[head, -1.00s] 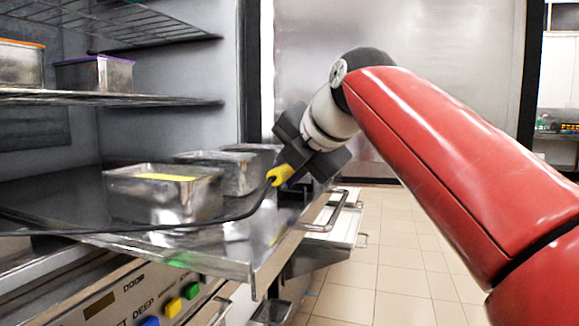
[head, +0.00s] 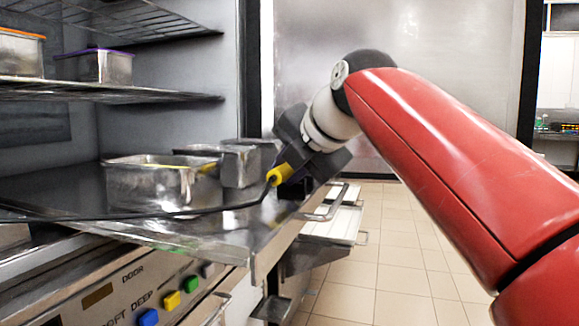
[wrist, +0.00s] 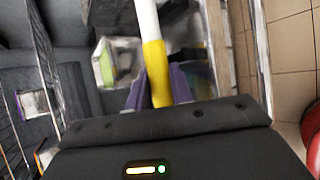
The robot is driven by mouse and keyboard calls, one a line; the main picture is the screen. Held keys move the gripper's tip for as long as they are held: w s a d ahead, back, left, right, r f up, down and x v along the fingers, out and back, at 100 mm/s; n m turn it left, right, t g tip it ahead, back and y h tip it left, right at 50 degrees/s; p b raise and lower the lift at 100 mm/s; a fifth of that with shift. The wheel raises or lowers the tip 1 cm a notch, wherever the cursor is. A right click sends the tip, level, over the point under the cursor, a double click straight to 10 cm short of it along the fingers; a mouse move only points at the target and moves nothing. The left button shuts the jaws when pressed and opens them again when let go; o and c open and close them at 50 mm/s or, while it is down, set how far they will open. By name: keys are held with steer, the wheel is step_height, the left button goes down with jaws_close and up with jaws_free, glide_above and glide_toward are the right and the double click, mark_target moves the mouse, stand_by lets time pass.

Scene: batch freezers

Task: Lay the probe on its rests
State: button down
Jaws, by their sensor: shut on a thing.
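The probe (wrist: 154,72) has a yellow grip and a white length beyond it in the wrist view. In the head view its yellow end (head: 279,174) shows at my gripper (head: 296,166), with a black cable running left from it. My gripper is shut on the yellow part; its purple fingers (wrist: 158,92) sit either side of it in the wrist view. It is held at the right end of the steel shelf (head: 262,245). The white length is hidden in the head view. I cannot make out the rests in either view.
Metal pans (head: 150,190) stand on the steel shelf left of my gripper. A wire rack (head: 150,95) holds more pans above. Coloured buttons (head: 172,300) sit on the panel below. A drawer handle (head: 326,203) juts out beneath my gripper. Tiled floor lies clear at right.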

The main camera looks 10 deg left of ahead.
mark_target(287, 193)
steer(key=shift+w+d+f+b, duration=0.15)
steer(key=shift+f+b, duration=0.85)
steer(key=shift+f, duration=0.8)
steer(key=c, duration=1.3)
jaws_free()
steer(key=shift+o, duration=0.7)
steer(key=a+r+v, duration=0.1)
steer(key=v, duration=0.8)
steer(key=shift+r+p, duration=0.3)
steer(key=shift+p, duration=0.1)
steer(key=shift+d+r+t, duration=0.2)
steer(key=shift+r+t, duration=0.1)
